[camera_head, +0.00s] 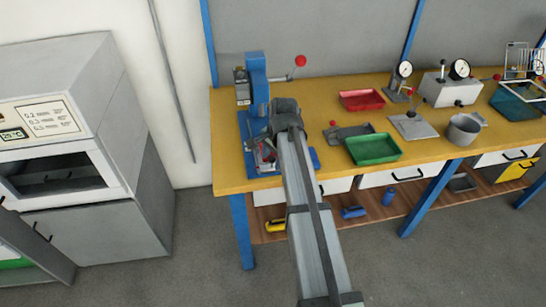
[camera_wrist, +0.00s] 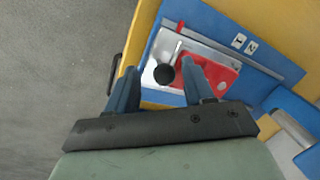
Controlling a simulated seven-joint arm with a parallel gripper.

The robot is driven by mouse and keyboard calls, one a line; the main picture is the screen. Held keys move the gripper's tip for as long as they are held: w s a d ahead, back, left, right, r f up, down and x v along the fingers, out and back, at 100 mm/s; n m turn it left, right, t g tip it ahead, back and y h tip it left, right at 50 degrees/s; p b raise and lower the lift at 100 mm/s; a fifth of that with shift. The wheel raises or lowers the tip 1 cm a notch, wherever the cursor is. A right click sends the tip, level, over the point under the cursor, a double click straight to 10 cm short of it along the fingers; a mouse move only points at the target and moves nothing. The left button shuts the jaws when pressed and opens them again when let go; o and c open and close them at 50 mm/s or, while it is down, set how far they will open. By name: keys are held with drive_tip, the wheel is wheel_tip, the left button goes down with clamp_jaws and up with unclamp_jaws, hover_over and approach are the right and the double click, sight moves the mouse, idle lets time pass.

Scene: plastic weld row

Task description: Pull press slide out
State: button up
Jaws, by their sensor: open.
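The blue press (camera_head: 257,85) stands at the left end of the yellow bench, with a red ball on its lever. Its blue base is partly hidden behind my arm in the head view. In the wrist view the press slide (camera_wrist: 203,47) is a light grey plate on the blue base (camera_wrist: 215,28), carrying a red piece (camera_wrist: 220,78). A round black knob (camera_wrist: 164,74) shows at the slide's near end. My gripper (camera_wrist: 160,72) is open, its two blue fingers on either side of the knob in the picture. I cannot tell whether they touch it.
On the yellow bench (camera_head: 232,183) to the right are a red tray (camera_head: 362,99), a green tray (camera_head: 373,148), a grey pot (camera_head: 463,129) and dial gauges. Grey floor lies in front of the bench. A grey oven cabinet (camera_head: 85,110) stands at left.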

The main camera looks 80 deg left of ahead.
drive_tip(key=shift+r, duration=0.1)
wheel_tip(320, 180, up, 13)
drive_tip(key=w+d, duration=0.1)
drive_tip(key=d, duration=0.1)
drive_tip(key=shift+w+r, duration=0.15)
drive_tip(key=shift+w, duration=0.1)
drive_tip(key=shift+d, duration=0.1)
idle(0.6)
